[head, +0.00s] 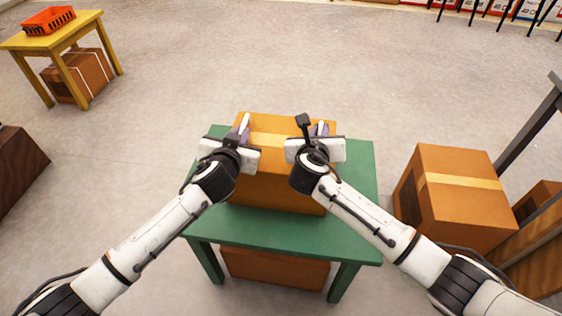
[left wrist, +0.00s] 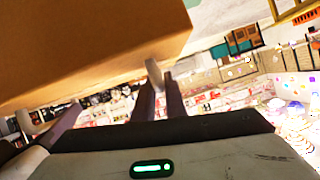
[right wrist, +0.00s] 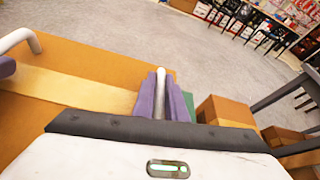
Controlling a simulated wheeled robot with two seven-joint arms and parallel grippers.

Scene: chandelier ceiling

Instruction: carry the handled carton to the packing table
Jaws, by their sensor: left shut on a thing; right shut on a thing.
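The handled carton (head: 280,190) is an orange-brown box with a pale tape strip and white handles. It is at the green table (head: 350,230) in the head view; I cannot tell whether its base touches the top. My left gripper (head: 243,126) is shut on the carton's left handle. The left wrist view shows the carton's side (left wrist: 90,40) close above the fingers. My right gripper (head: 319,129) is shut on the right handle (right wrist: 160,88), its purple fingers around it. Which table is the packing table is not marked.
A yellow table (head: 58,42) with an orange crate (head: 48,21) stands at the back left, a box (head: 78,75) beneath it. A taped box (head: 455,205) stands right of the green table. Another box (head: 275,267) is under the green table. Open floor (head: 200,60) lies beyond.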

